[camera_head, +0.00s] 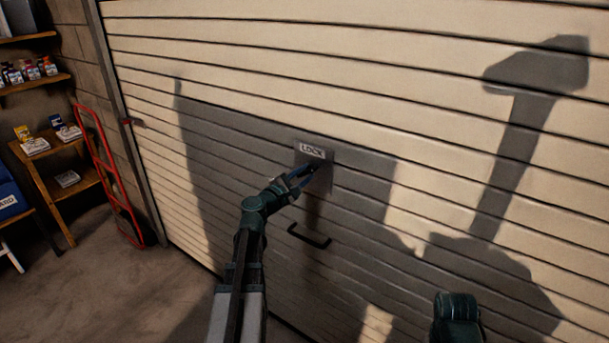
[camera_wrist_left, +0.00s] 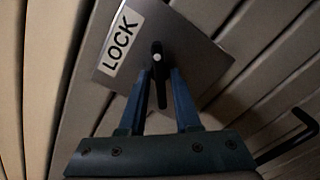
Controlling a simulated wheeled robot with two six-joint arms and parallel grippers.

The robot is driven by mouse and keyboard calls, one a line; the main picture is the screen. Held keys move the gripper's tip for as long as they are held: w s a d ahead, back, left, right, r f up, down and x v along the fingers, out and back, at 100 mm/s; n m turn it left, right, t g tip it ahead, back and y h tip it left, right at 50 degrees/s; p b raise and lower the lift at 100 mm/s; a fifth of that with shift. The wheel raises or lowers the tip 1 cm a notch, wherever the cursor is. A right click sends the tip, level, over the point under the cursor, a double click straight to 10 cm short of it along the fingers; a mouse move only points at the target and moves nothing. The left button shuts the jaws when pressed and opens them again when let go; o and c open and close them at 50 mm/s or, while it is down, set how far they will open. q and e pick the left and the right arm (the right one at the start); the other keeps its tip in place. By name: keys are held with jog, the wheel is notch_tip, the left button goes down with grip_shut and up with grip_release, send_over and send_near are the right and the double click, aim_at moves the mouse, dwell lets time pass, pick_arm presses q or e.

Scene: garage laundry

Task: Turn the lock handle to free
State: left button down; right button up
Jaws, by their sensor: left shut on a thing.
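The lock plate (camera_head: 317,154) is a grey metal plate with a white LOCK label, fixed on the cream slatted garage door (camera_head: 270,60). In the left wrist view the plate (camera_wrist_left: 190,45) fills the upper middle. The black lock handle (camera_wrist_left: 159,75) stands at its centre, in line with my fingers. My left gripper (camera_head: 309,172) is at the plate. Its blue fingers (camera_wrist_left: 158,75) are shut on the lock handle, one on each side. In the head view the handle is mostly hidden by the fingers. Of my right arm only a dark part shows at the bottom right; its gripper is out of view.
A black pull handle (camera_head: 309,237) is on the door below the lock plate. A red hand truck (camera_head: 108,175) leans at the left wall near wooden shelves (camera_head: 55,180) with small boxes. The concrete floor (camera_head: 120,290) at lower left is clear.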

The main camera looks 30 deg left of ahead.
pick_arm(q)
jog(key=n, duration=0.5)
jog(key=shift+n, duration=0.3)
jog(key=shift+s+n, duration=0.1)
jog(key=shift+n, duration=2.1)
jog(key=c, duration=0.9)
grip_release()
jog(key=s, duration=0.9)
jog(key=s+a, duration=0.1)
jog(key=s, duration=0.3)
jog(key=shift+s, duration=0.35)
